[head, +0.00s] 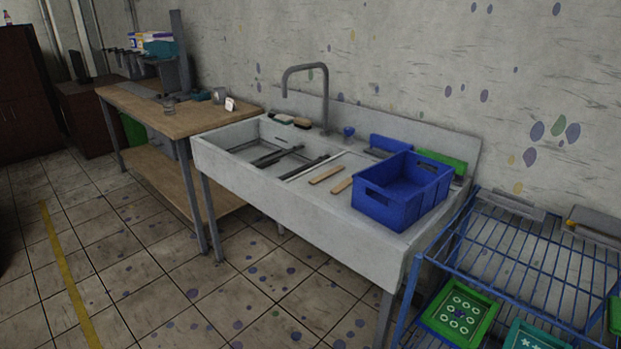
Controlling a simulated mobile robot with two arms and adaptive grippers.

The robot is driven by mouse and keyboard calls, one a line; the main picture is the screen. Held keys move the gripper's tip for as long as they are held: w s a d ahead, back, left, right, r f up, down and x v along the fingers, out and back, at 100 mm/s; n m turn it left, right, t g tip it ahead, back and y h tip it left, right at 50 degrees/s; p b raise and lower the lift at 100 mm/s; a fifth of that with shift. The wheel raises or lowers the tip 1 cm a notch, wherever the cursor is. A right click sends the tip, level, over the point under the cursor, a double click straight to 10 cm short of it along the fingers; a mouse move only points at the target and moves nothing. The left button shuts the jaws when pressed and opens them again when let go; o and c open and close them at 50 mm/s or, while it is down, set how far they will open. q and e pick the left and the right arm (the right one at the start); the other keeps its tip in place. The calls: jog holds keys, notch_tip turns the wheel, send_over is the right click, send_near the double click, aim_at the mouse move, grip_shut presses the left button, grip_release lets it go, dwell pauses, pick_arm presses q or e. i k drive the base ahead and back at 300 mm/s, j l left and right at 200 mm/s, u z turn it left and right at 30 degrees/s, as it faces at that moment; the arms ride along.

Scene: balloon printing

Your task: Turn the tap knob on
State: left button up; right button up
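A grey gooseneck tap (325,97) stands at the back of a white sink unit (385,253), its spout curving left over the basin. A small blue knob (348,131) sits on the back ledge just right of the tap's base; it looks like the tap knob. It is small in view, and its turn position cannot be told. No water shows at the spout. Neither of my grippers is in view.
A blue crate (403,190) stands on the sink's right side, with wooden strips (326,174) to its left. A wooden table (190,121) stands left; a blue wire rack (520,246) stands right. The floor in front is clear.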

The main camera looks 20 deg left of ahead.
aim_at(348, 131)
jog(key=i+j+u, duration=0.15)
jog(key=j, duration=0.3)
jog(key=i+j+u, duration=0.15)
jog(key=j, duration=0.25)
jog(key=j+u, duration=0.15)
jog(key=j, duration=0.25)
jog(key=i, duration=0.05)
